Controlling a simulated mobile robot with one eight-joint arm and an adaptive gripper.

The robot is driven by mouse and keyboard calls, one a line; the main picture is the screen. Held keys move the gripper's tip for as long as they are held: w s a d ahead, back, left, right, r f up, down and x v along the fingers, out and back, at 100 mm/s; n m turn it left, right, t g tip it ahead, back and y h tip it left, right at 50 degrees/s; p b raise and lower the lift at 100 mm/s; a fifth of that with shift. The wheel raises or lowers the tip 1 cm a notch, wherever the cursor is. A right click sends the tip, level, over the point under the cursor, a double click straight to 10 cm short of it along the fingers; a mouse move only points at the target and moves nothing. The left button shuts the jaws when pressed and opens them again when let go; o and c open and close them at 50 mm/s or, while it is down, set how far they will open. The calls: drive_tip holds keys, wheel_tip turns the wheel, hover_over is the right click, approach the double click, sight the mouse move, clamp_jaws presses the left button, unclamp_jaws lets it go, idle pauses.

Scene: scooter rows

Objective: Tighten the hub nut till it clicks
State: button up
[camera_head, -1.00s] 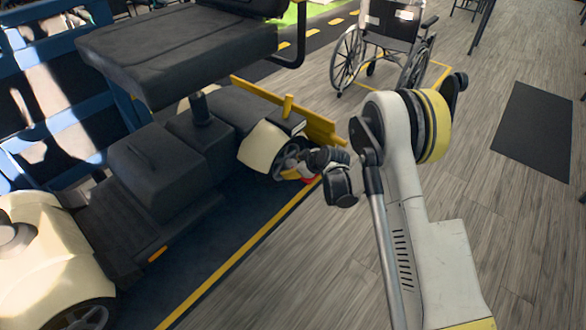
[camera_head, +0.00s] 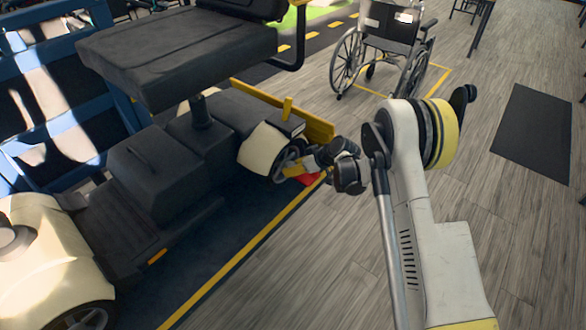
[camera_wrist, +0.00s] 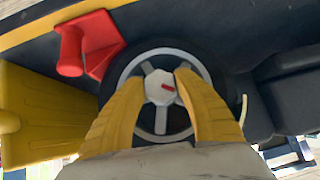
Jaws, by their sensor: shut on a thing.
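The hub nut (camera_wrist: 159,87) is a pale many-sided piece with a red mark, at the centre of the scooter's wheel (camera_wrist: 161,63) in the wrist view. My gripper (camera_wrist: 163,82) has its two yellow fingers on either side of the nut, shut on it. In the head view my gripper (camera_head: 297,170) reaches the scooter's rear wheel (camera_head: 284,163) from the right. The nut itself is hidden there behind the fingers. The scooter (camera_head: 165,160) is cream and black with a dark seat.
A red chock (camera_wrist: 98,44) lies close to the wheel, and it also shows in the head view (camera_head: 310,180). A yellow barrier (camera_head: 318,128) stands behind the wheel. A wheelchair (camera_head: 390,45) is farther back. The wooden floor at right is mostly clear.

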drive_tip(key=o, duration=1.2)
drive_tip(key=shift+r, duration=0.1)
drive_tip(key=v, duration=1.2)
